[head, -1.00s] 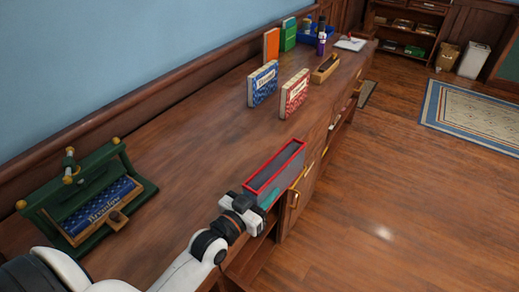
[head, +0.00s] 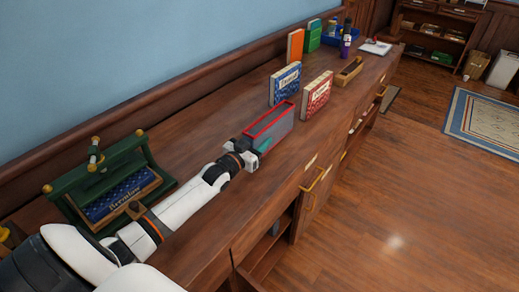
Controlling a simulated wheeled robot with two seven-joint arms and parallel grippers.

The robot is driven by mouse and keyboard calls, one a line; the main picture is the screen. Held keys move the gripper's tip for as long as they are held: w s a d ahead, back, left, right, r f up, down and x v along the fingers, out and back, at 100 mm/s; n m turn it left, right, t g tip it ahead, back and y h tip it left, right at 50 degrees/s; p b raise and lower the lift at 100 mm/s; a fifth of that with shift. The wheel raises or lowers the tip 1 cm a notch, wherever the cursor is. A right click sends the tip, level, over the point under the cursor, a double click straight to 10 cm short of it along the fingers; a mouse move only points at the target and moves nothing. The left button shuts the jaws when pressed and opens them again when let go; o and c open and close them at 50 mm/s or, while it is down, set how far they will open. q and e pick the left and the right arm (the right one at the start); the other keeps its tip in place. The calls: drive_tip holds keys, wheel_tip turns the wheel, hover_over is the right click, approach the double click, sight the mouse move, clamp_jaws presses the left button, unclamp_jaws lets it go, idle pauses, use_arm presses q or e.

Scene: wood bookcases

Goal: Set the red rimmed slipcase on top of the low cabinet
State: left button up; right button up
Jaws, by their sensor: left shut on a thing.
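The red rimmed slipcase (head: 281,130) is a grey open-topped box with a red rim, upright, in the middle of the head view. My left gripper (head: 252,150) is shut on its near end. The slipcase is over the top of the low cabinet (head: 222,228), in front of a blue book and a red book. I cannot tell whether its base touches the wood. My right gripper is not in view.
The blue book (head: 285,85) and red book (head: 316,95) stand just behind the slipcase. A wooden tray (head: 349,71), an orange book (head: 295,46) and a green book (head: 314,36) are farther back. A green press (head: 113,182) stands at left. Bare wood lies right of my arm.

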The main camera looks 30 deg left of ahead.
use_arm(q)
drive_tip(key=shift+f, duration=1.65)
drive_tip(key=shift+f, duration=0.1)
drive_tip(key=o, duration=1.1)
drive_tip(key=shift+c, duration=0.2)
drive_tip(key=shift+r, duration=0.2)
drive_tip(key=shift+s+f, duration=0.2)
drive_tip(key=shift+s, duration=0.15)
drive_tip(key=s, duration=0.7)
drive_tip(key=s+a, duration=0.1)
drive_tip(key=s, duration=0.3)
drive_tip(key=shift+s+r, duration=0.15)
